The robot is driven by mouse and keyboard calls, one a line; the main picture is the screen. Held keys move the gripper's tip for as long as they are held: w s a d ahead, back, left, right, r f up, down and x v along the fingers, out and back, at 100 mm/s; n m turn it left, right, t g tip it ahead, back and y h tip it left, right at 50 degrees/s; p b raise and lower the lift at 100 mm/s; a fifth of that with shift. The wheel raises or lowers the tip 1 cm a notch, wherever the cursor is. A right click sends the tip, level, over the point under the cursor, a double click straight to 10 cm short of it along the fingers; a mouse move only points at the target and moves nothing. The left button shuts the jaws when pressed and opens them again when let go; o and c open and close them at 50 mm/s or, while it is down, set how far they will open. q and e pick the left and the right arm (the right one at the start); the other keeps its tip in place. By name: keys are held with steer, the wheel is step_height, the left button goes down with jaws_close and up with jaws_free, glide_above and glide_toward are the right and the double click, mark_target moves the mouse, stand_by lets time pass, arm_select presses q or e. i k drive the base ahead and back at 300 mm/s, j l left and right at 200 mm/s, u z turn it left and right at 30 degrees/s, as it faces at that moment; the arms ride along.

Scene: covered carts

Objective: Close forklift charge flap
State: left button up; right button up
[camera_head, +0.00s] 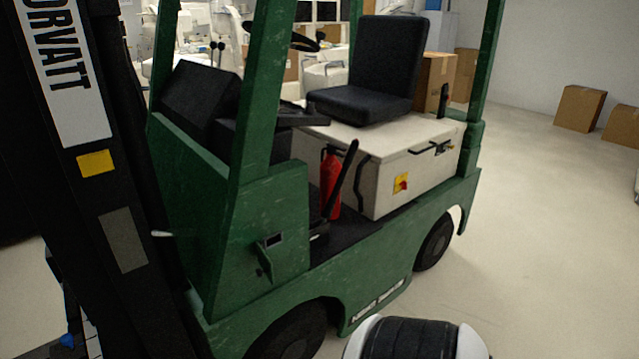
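A green forklift (215,270) fills the middle of the head view. On its green side panel, below the front post, is a small dark charge opening (273,240). A small green flap (264,262) stands out beside and below it and looks open, though it is small and its hinge is hard to make out. A white and black rounded part at the bottom edge looks like a link of my own arm. I make out no fingertips of my left or right gripper. Nothing is seen touching the flap.
The forklift's dark mast (75,150) stands close on the left. A red extinguisher (331,185) stands by the white seat box (385,165), under the black seat (375,75). Cardboard boxes (580,108) lie at the back right. The floor (550,230) on the right is clear.

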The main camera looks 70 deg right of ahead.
mark_target(265, 262)
steer(key=z, duration=1.7)
